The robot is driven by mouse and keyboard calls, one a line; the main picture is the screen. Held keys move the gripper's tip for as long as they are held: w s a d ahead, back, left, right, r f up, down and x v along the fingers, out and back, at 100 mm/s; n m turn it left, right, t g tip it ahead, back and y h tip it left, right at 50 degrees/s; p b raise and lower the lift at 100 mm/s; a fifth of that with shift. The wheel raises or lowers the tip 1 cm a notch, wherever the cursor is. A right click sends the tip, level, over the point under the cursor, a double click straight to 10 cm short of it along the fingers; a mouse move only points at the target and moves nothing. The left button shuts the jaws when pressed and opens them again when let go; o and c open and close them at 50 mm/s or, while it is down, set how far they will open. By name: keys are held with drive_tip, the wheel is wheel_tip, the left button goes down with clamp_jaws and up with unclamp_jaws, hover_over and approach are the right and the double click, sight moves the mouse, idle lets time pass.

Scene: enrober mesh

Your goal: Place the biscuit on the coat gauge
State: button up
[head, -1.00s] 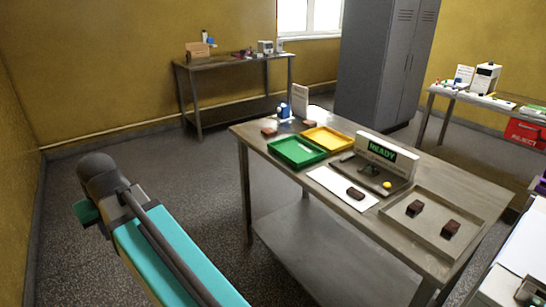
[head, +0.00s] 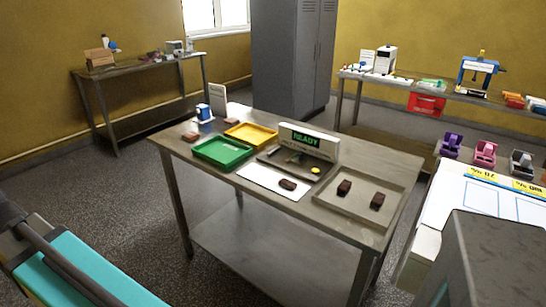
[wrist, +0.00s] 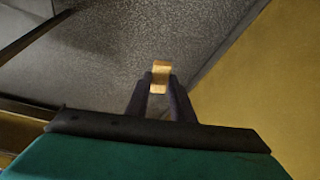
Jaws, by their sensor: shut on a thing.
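In the wrist view my gripper (wrist: 160,88) is shut on a tan biscuit (wrist: 160,68), held between the tips of its two dark fingers with floor behind it. The gripper is outside the head view; only part of my arm shows there at lower left. A device with a green READY display (head: 310,142) stands on the steel table, with a dark plate and a yellow button in front. It looks like the coat gauge, but its small lettering is unreadable. My arm is apart from it, left of the table.
The steel table (head: 230,181) also bears a green tray (head: 222,162), a yellow tray (head: 250,144), a white sheet (head: 262,181) with a brown piece, and a grey tray (head: 338,205) with two brown pieces. A grey cabinet (head: 290,60) stands behind. Floor is clear left of the table.

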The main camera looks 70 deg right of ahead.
drive_tip(key=s+d+r+m+g+h+p, duration=0.15)
drive_tip(key=d+m, duration=0.25)
drive_tip(key=d, duration=1.1)
drive_tip(key=s+d+r+m+h+p, duration=0.1)
drive_tip(key=d+r+m+p, duration=0.15)
drive_tip(key=d, duration=1.25)
drive_tip(key=s+d+r+m+g+h+p, duration=0.1)
drive_tip(key=s+d+m+p, duration=0.2)
drive_tip(key=d, duration=1.2)
wheel_tip(320, 180, up, 4)
drive_tip(key=m+g+p, duration=0.3)
drive_tip(key=m+p, duration=0.3)
drive_tip(key=m, duration=0.5)
hover_over(282, 157)
drive_tip(key=shift+f+h, duration=0.2)
drive_tip(key=shift+h, duration=0.25)
drive_tip(key=shift+f, duration=0.1)
drive_tip(key=shift+w+f+p, duration=0.1)
drive_tip(key=shift+f+p, duration=0.65)
drive_tip(key=shift+f, duration=2.3)
